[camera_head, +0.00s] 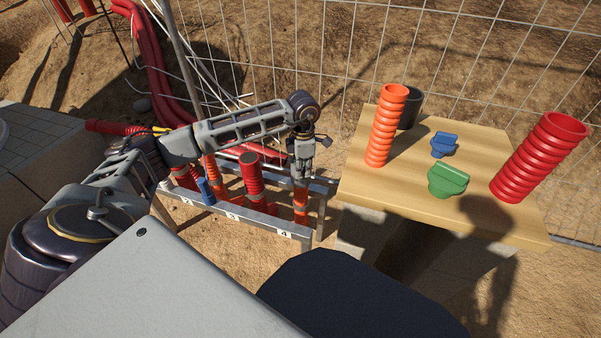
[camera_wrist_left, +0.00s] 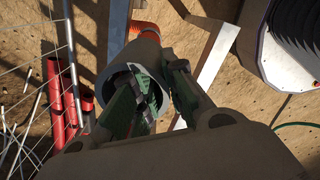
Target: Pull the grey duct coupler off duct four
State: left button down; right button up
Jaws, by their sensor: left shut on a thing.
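Duct four is the orange corrugated duct (camera_head: 301,205) behind the number 4 label on the metal rack. My left gripper (camera_head: 301,172) is directly above it, pointing down. In the left wrist view, the grey coupler (camera_wrist_left: 118,42) is a wide tube with its open end toward the camera. Orange duct (camera_wrist_left: 146,30) shows beside its far end; how far it sits inside is hidden. My left gripper (camera_wrist_left: 160,88) is shut on the coupler's wall, one finger inside the opening and one outside. In the head view the coupler is mostly hidden by the gripper. My right gripper is not in view.
The metal rack (camera_head: 262,224) also holds a red duct (camera_head: 252,180) and a blue piece (camera_head: 206,191). A wooden table (camera_head: 400,185) at right carries an orange duct, a red duct, green and blue pieces and a dark cylinder. A wire fence stands behind.

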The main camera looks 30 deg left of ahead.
pick_arm(q)
jog(key=shift+s+d+r+p, duration=0.25)
jog(key=shift+d+r+p, duration=0.05)
jog(key=shift+r+p, duration=0.2)
dwell(0.7)
dwell(0.4)
jog(key=shift+r+p, duration=1.35)
jog(key=shift+r, duration=0.5)
jog(key=shift+r+p, duration=0.35)
jog(key=shift+r, duration=0.3)
jog(key=shift+w+a+r+p, duration=0.1)
jog(key=shift+a+r+p, duration=0.05)
jog(key=shift+r+p, duration=1.05)
